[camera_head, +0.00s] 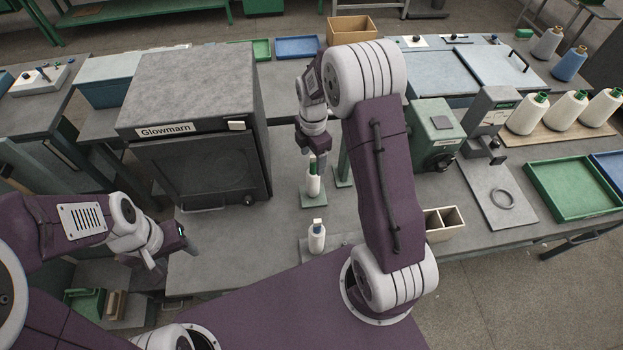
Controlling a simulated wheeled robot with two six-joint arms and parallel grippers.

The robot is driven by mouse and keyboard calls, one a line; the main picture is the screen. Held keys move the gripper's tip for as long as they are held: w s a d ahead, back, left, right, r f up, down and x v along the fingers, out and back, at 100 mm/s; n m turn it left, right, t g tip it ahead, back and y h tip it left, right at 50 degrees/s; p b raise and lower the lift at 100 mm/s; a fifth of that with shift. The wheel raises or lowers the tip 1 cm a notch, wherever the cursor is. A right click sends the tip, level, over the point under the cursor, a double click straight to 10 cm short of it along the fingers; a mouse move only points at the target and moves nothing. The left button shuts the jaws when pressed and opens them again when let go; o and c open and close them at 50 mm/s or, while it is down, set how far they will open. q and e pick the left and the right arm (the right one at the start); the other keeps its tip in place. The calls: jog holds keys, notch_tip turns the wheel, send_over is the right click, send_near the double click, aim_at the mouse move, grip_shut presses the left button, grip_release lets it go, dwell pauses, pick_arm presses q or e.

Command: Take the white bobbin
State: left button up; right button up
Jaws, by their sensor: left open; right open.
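My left gripper (172,250) is open and empty at the bench's left front, well apart from both bobbins.
A grey Glowmarn cabinet (195,125) stands left of the bobbins. A green machine (436,135), a divided box (443,222) and a green tray (572,190) are at right. Several large white cones (527,114) stand on a board at far right.

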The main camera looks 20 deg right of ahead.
aim_at(313, 180)
notch_tip(313, 180, down, 4)
jog(key=shift+s+d+f+p, duration=0.1)
jog(key=shift+f+p, duration=0.05)
jog(key=shift+p, duration=0.4)
jog(key=shift+f, duration=0.25)
jog(key=c, duration=1.3)
jog(key=shift+o, duration=0.2)
jog(key=shift+r, duration=0.1)
